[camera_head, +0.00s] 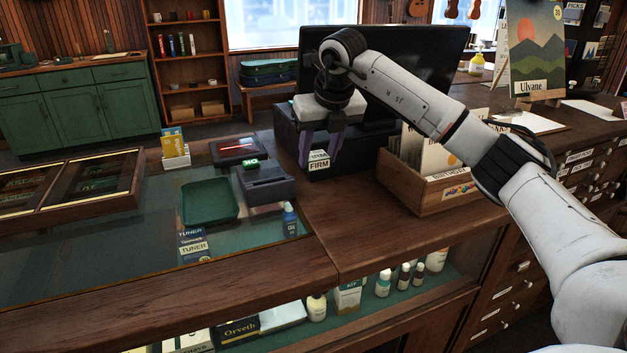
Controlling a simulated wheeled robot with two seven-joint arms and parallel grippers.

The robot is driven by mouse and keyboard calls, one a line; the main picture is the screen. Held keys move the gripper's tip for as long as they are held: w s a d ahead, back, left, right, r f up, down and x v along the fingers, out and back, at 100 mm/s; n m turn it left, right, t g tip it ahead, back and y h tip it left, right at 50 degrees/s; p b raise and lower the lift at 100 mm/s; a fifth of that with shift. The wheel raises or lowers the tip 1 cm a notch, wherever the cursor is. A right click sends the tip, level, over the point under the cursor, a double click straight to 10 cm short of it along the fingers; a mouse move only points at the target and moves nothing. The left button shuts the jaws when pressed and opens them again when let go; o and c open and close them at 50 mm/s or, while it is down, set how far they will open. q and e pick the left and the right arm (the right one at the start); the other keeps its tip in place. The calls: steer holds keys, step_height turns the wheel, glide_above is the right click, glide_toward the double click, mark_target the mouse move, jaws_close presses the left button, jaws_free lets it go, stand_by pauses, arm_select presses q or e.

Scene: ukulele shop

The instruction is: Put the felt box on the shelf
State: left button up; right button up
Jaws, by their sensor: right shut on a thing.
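A small dark box with white labels reading "FIRM" (319,164), which appears to be the felt box, is between the fingers of my right gripper (318,160). The gripper points down with its two fingers on either side of the box and is shut on it. It is at the counter's back part, in front of a dark block-like unit. I cannot tell whether the box touches the counter. A tall wooden shelf (155,75) stands against the back wall, left of centre, with small items on several boards. My left gripper is not in view.
A wooden crate of sleeves (432,192) stands right of the gripper, under my right arm. A dark monitor (430,58) is behind it. A card reader (266,184) and a green tray (208,201) lie left on the glass counter. Bare wood (350,235) lies in front.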

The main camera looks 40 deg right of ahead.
steer(key=shift+w+f, duration=0.1)
steer(key=shift+f, duration=3.3)
steer(key=shift+f, duration=0.2)
steer(key=o, duration=0.7)
steer(key=shift+r, duration=0.1)
steer(key=shift+o, duration=0.2)
